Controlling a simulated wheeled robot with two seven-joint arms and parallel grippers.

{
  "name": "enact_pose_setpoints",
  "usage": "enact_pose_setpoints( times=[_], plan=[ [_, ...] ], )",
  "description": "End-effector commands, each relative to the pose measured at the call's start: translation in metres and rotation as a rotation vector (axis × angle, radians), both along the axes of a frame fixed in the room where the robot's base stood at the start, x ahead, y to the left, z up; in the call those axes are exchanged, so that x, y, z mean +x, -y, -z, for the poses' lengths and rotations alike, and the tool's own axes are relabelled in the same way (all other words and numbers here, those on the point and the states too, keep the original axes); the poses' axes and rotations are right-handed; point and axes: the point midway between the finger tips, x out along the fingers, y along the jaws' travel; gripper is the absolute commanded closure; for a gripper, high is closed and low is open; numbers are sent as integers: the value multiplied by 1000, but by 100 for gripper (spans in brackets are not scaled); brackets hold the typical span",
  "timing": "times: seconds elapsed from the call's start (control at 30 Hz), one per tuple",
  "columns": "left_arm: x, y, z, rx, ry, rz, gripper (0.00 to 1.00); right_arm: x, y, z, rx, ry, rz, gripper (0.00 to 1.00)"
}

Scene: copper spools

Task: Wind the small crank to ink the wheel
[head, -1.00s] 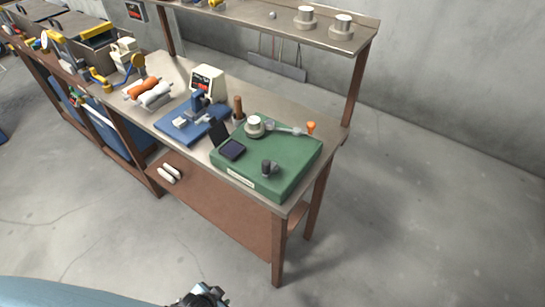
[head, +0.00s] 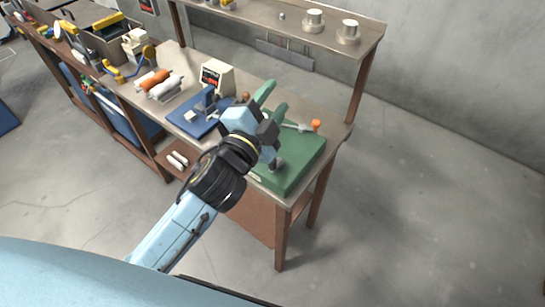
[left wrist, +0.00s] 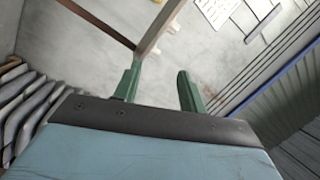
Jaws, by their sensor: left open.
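The green machine base (head: 302,170) stands at the right end of the bench. A grey lever with an orange knob (head: 316,126) lies at its back right. A small dark knob (head: 276,164) shows at its front, partly behind my arm. My left gripper (head: 271,102) is over the left part of the base, with its two green fingers apart and empty. It also shows in the left wrist view (left wrist: 159,88), with nothing between the fingers. The pale spool and dark panel on the base are hidden by my left arm. I cannot tell whether the gripper touches anything.
Left of the base are a blue stand (head: 190,120), a white box with a display (head: 217,77), and orange and white rolls (head: 160,83). A raised shelf (head: 275,24) with pale spools (head: 314,20) runs behind. The floor at the right is clear.

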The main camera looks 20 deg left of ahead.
Motion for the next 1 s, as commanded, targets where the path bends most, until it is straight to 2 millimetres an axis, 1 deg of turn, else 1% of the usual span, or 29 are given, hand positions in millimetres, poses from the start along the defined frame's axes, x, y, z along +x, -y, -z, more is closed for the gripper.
enact_pose_setpoints(
  times=[0.03, 0.07, 0.1, 0.17, 0.2, 0.27, 0.3, 0.37, 0.4, 0.47, 0.5, 0.53, 0.57, 0.6, 0.67, 0.7, 0.77, 0.8, 0.83, 0.87, 0.9, 1.0],
  plan=[
    [4, 13, -18, 66, 94, 43, 58, 1, 0, 0, 0, 2, 0, 75],
    [5, 22, -29, 109, 152, 68, 58, 2, 0, 0, 0, 3, 0, 75],
    [5, 34, -43, 171, 233, 106, 58, 3, 0, 0, 0, 4, 0, 75],
    [3, 55, -63, 274, 368, 167, 58, 4, 0, 0, 0, 5, 0, 75],
    [-1, 71, -76, 353, 467, 212, 58, 4, 0, 0, 0, 5, 0, 75],
    [-10, 98, -93, 487, 633, 287, 58, 4, 0, 0, 0, 6, 0, 75],
    [-19, 117, -102, 587, 751, 343, 58, 4, 0, 0, 0, 6, 0, 75],
    [-34, 145, -106, 744, 933, 433, 58, 4, 0, -1, 0, 6, 0, 75],
    [-45, 161, -104, 852, 1051, 494, 58, 4, 0, -1, 0, 6, 0, 75],
    [-59, 181, -94, 1012, 1224, 591, 58, 4, 0, -1, 0, 6, 0, 75],
    [-68, 191, -83, 1121, 1334, 660, 58, 4, 0, -1, 0, 6, 0, 75],
    [-73, 196, -73, 1203, 1415, 714, 58, 4, 0, -1, -1, 6, 0, 75],
    [-77, 200, -62, 1285, 1493, 770, 58, 4, 0, -1, -1, 6, 0, 75],
    [-80, 202, -46, 1394, 1592, 851, 58, 4, 1, -1, -1, 6, 0, 75],
    [-81, 196, -19, 1555, 1729, 985, 58, 4, 1, -1, -1, 6, 0, 75],
    [-78, 188, -2, 1662, 1810, 1085, 58, 4, 1, -1, -1, 6, -1, 75],
    [-69, 169, 23, 1816, 1909, 1249, 58, 4, 1, -2, -1, 6, -1, 75],
    [-61, 153, 37, 1910, 1959, 1369, 58, 4, 1, -2, -2, 7, -1, 75],
    [-54, 139, 45, -1951, -1964, -1445, 58, 4, 1, -2, -2, 7, -1, 75],
    [-47, 125, 51, -1895, -1869, -1451, 58, 4, 1, -2, -2, 7, -1, 75],
    [-37, 105, 58, -1824, -1749, -1460, 58, 4, 2, -2, -2, 7, -1, 75],
    [-17, 59, 63, -1674, -1503, -1489, 58, 4, 2, -2, -2, 7, -1, 75]
  ],
)
